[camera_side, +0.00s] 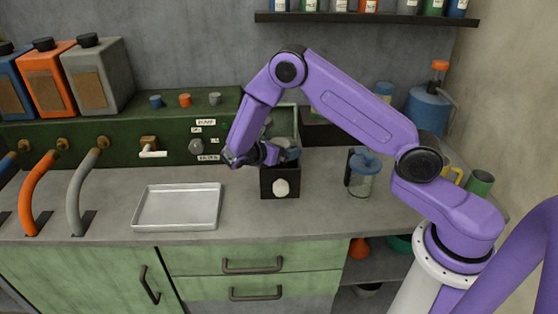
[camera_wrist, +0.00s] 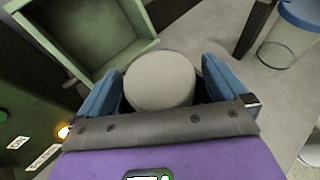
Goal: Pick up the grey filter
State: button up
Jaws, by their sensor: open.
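The grey filter (camera_wrist: 160,80) shows in the wrist view as a pale grey round piece with a flat top. It lies between the two blue fingers of my gripper (camera_wrist: 163,90), which are spread on either side of it. Whether the fingers touch it is unclear. In the side view my gripper (camera_side: 289,155) points down just above a dark box (camera_side: 268,185) on the counter. The box has a pale round patch (camera_side: 280,188) on its front. I cannot make out the filter clearly in the side view.
An open green compartment (camera_side: 287,120) stands right behind my gripper. A metal tray (camera_side: 178,224) lies to the left. A lidded clear jar (camera_side: 362,180) stands to the right. The counter between box and tray is clear.

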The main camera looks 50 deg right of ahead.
jog(key=c, duration=1.2)
jog(key=shift+r, duration=0.1)
